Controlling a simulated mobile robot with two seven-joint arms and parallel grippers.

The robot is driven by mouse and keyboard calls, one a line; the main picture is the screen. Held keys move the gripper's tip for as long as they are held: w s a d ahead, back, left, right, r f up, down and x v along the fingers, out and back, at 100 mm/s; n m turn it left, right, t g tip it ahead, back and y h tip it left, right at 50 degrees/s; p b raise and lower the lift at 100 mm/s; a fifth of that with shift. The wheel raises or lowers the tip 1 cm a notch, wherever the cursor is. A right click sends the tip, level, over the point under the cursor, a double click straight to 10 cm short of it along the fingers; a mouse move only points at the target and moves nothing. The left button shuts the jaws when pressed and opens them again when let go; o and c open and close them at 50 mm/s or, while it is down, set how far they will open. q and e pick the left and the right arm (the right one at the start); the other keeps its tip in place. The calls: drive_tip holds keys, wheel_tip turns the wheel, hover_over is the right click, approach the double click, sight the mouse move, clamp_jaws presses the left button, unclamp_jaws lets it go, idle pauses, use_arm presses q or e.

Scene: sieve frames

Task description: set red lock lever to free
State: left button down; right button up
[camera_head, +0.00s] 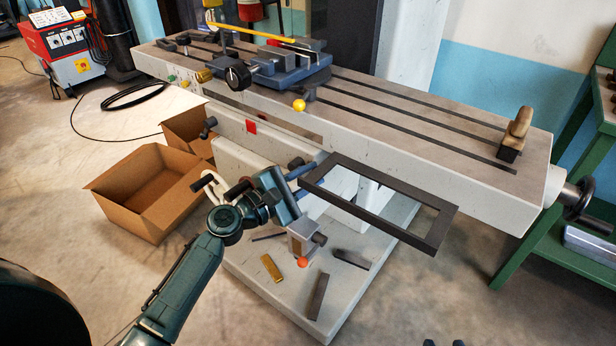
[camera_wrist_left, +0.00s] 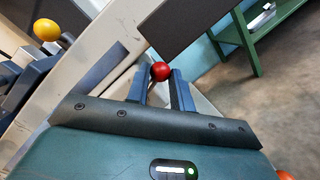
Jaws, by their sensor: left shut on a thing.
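The red lock lever shows as a red ball knob (camera_wrist_left: 160,71) in the left wrist view, between the two blue fingertips of my left gripper (camera_wrist_left: 160,76). The fingers are shut on it. In the head view my left gripper (camera_head: 308,179) reaches up to the front of the grey machine table, beside a dark rectangular frame. The red knob is hidden there, and the lever's shaft cannot be made out. Two small dark tips at the bottom edge of the head view appear to be my right gripper (camera_head: 443,343); its jaws are cut off.
A yellow ball knob (camera_head: 299,105) sits on the table front, above my gripper. An orange ball (camera_head: 303,262) hangs below it. The dark frame (camera_head: 447,228) juts out at the right. Cardboard boxes (camera_head: 118,209) stand at left; loose bars lie on the machine base (camera_head: 250,268).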

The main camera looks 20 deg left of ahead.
use_arm(q)
drive_tip(key=c, duration=1.5)
unclamp_jaws()
drive_tip(key=shift+r, duration=0.1)
use_arm(e)
drive_tip(key=shift+s+f, duration=0.1)
use_arm(q)
drive_tip(key=b+v, duration=0.2)
drive_tip(key=v, duration=1.1)
use_arm(e)
drive_tip(key=shift+s+d+r+t, duration=0.25)
drive_tip(key=shift+s+d+t, duration=0.05)
drive_tip(key=shift+d+t, duration=0.1)
